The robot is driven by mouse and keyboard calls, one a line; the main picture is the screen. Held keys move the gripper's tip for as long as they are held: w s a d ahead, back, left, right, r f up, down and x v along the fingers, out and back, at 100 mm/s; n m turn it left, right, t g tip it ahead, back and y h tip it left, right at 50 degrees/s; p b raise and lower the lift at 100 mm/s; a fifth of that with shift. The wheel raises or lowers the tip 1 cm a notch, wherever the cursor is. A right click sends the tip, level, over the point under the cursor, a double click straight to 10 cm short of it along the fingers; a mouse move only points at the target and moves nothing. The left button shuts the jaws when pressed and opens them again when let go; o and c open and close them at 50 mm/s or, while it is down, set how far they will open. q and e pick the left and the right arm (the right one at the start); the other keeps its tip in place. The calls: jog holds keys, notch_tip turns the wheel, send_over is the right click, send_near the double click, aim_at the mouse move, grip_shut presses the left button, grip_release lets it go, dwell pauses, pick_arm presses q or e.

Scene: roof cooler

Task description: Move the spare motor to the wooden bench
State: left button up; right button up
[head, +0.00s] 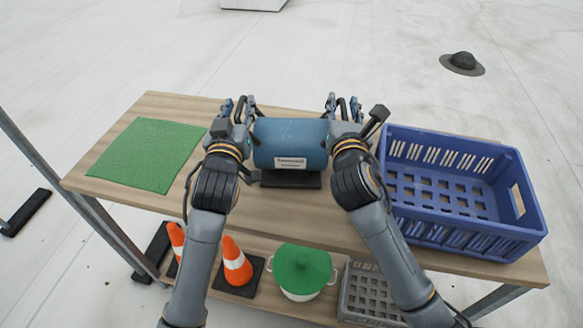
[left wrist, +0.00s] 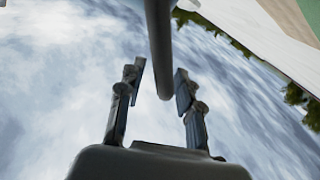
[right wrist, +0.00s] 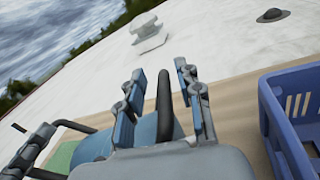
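The motor is a blue cylinder (head: 290,141) with a white label and a dark foot, resting on a wooden-topped table (head: 240,255). Dark bar handles rise at its two ends. My left gripper (head: 239,106) is at the left end, and in the left wrist view a dark bar (left wrist: 160,50) lies between its parted fingers. My right gripper (head: 343,104) is at the right end, and in the right wrist view its fingers stand apart on either side of a dark handle (right wrist: 165,105). Gaps show beside both bars.
A green mat (head: 145,155) lies on the tabletop at left. A blue crate (head: 462,235) fills the right end. On the lower shelf are orange cones (head: 237,265), a pot with a green lid (head: 301,270) and a grey crate (head: 368,295). A dark roof vent (head: 462,63) stands beyond.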

jog(key=shift+s, duration=0.2)
pick_arm(q)
jog(key=s, duration=1.1)
jog(key=shift+s+a, duration=0.3)
jog(key=shift+a, duration=0.1)
pick_arm(e)
jog(key=s, duration=1.1)
jog(key=shift+s+a, duration=0.3)
jog(key=shift+s, duration=0.1)
